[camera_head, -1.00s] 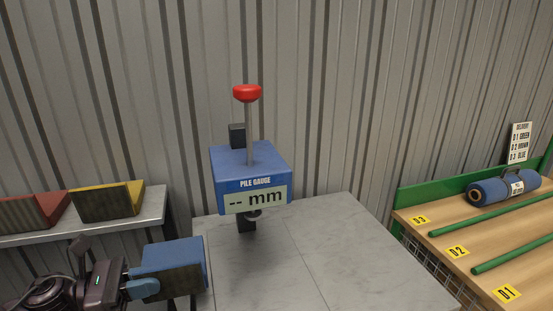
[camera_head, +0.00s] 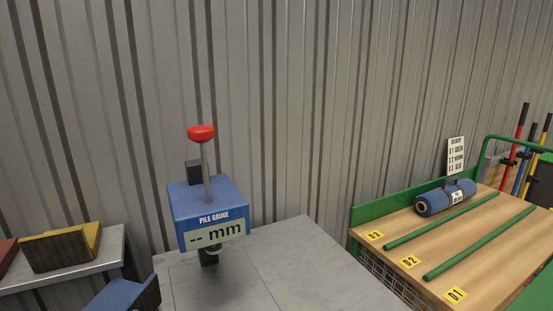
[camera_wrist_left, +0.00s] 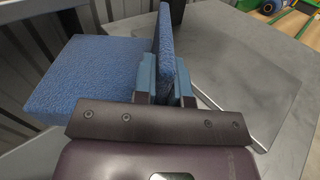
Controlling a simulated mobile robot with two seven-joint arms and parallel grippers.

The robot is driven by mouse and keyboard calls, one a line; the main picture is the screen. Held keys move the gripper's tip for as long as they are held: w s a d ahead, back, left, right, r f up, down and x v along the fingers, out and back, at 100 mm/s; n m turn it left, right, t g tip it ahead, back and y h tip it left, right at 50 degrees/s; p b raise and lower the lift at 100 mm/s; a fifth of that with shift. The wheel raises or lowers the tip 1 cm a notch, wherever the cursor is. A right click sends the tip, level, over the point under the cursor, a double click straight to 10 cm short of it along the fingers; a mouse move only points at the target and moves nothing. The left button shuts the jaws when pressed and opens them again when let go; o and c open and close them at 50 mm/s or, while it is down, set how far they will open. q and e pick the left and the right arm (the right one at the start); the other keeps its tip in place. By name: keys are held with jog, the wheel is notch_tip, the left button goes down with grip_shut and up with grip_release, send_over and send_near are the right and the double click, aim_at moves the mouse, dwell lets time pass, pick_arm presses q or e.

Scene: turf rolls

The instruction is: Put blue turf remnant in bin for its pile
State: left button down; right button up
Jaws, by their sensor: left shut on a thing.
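The blue turf remnant (camera_head: 125,297) shows at the bottom left of the head view, cut off by the frame edge, beside the grey table. In the left wrist view it is an L-shaped blue piece (camera_wrist_left: 85,75) with a flat part and an upright flange. My left gripper (camera_wrist_left: 166,85) is shut on that flange, one finger on each side. The gripper is out of the head view. A blue pile gauge (camera_head: 209,207) with a red knob stands on the grey table (camera_head: 285,268); its display reads "-- mm". No bin shows. My right gripper is not in view.
Yellow (camera_head: 60,247) and red (camera_head: 7,255) remnants lie on a metal shelf (camera_head: 118,250) at left. At right, a wooden rack (camera_head: 470,230) with green rods and D1 to D3 labels holds a blue roll (camera_head: 440,200). Long-handled tools (camera_head: 520,150) stand behind.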

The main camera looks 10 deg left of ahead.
pick_arm(q)
jog(key=s+d+r+p, duration=0.1)
jog(key=d+r+p, duration=0.1)
jog(key=d, duration=0.4)
jog(key=s+d+r+n+y+p, duration=0.1)
jog(key=d+r+p, duration=0.1)
jog(key=d+r, duration=0.2)
jog(key=d, duration=0.2)
jog(key=shift+s+d+y+p, duration=0.25)
jog(key=shift+d+y+p, duration=0.05)
jog(key=shift+d, duration=0.1)
